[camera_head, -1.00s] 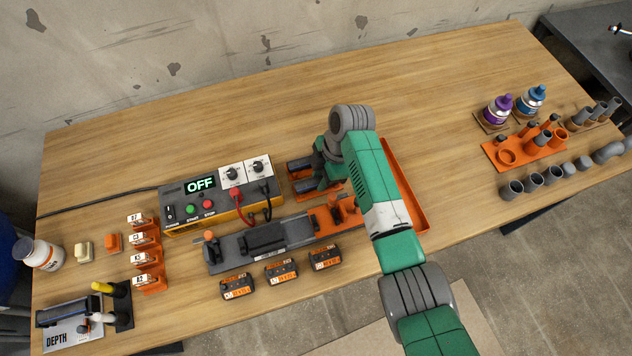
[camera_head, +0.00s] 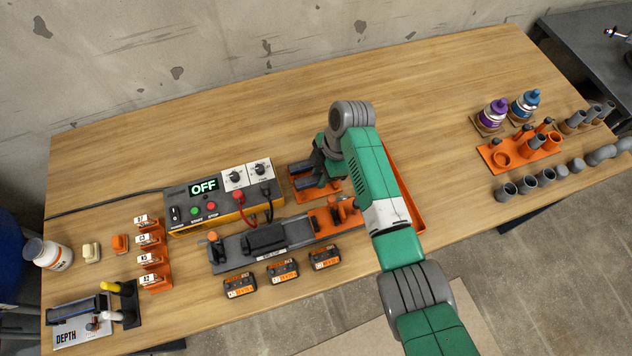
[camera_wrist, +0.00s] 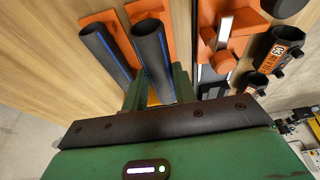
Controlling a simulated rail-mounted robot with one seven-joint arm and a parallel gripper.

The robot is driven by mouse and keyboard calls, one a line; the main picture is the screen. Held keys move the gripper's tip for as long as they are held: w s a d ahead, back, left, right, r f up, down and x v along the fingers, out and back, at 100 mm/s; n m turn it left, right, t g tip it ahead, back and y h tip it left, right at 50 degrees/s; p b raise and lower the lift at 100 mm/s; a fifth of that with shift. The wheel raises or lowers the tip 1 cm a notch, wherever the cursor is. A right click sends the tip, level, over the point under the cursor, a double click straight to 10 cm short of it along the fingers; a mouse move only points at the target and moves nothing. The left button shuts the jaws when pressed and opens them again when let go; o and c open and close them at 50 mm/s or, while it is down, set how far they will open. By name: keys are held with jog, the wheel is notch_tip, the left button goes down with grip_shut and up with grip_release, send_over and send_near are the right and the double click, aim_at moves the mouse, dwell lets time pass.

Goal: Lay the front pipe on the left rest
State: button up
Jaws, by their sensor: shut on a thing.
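The front pipe, dark with a blue stripe, lies between my gripper's green fingers in the wrist view (camera_wrist: 152,55). In the head view its end shows just left of my gripper (camera_head: 306,184). My gripper (camera_wrist: 158,92) is shut on it; the contact is partly hidden. A second, similar pipe (camera_wrist: 103,45) lies beside it, outside the fingers, on an orange support (camera_wrist: 84,21). I cannot tell whether the front pipe is clear of its own support (camera_wrist: 148,6). A grey rail fixture (camera_head: 228,254) with orange parts lies in front; I cannot tell which part is the left rest.
A control box (camera_head: 222,200) reading OFF, with cables, stands left of my gripper. Several battery-like blocks (camera_head: 283,272) line the front. An orange tray (camera_head: 415,215) is partly behind my arm. The table's back and centre right are clear.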

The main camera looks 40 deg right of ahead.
aim_at(316, 177)
jog(key=shift+r+p, duration=1.2)
jog(key=shift+r, duration=0.3)
notch_tip(316, 177, up, 2)
jog(key=shift+r+p, duration=0.15)
jog(key=shift+p, duration=0.9)
